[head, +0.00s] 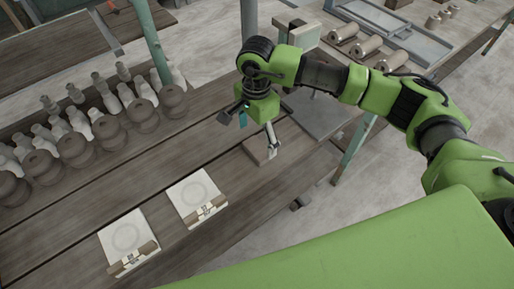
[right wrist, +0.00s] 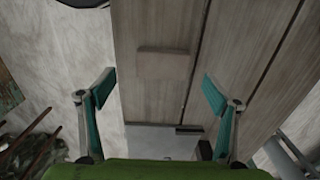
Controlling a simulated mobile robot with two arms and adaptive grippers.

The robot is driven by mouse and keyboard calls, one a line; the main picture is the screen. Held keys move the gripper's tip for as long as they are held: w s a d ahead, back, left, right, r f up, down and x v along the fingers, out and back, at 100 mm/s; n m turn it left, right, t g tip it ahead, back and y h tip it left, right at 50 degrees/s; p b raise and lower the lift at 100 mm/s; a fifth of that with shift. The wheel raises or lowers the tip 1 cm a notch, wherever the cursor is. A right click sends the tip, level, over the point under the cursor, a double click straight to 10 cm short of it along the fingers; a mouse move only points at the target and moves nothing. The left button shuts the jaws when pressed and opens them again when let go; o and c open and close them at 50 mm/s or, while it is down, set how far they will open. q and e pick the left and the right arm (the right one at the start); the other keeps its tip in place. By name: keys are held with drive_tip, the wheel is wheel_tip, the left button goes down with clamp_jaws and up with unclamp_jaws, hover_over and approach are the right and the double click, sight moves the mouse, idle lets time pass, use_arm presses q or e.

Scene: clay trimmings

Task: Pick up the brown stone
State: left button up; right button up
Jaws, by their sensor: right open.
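The brown stone (right wrist: 163,65) is a flat rectangular block on the wooden table, ahead of and between my right fingertips in the right wrist view. In the head view the brown stone (head: 258,152) lies near the table's right end, partly hidden by my right gripper. My right gripper (head: 252,130) hangs above it with its fingers spread; in the right wrist view the gripper (right wrist: 160,84) is wide open and empty, apart from the stone. My left gripper does not show.
Two white square boards (head: 197,199) (head: 128,240) with brown pieces lie along the front of the table. Rows of pale bottle shapes and dark round pots (head: 142,116) stand at the back left. A grey plate (right wrist: 160,139) shows beside the stone.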

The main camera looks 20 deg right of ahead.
sight(257, 148)
drive_tip(key=f, duration=0.1)
drive_tip(key=f+p, duration=0.2)
drive_tip(key=f, duration=0.1)
drive_tip(key=shift+w+d, duration=0.15)
drive_tip(key=shift+w, duration=0.1)
drive_tip(key=shift+f, duration=0.7)
drive_tip(key=shift+w+r, duration=0.1)
drive_tip(key=c, duration=1.4)
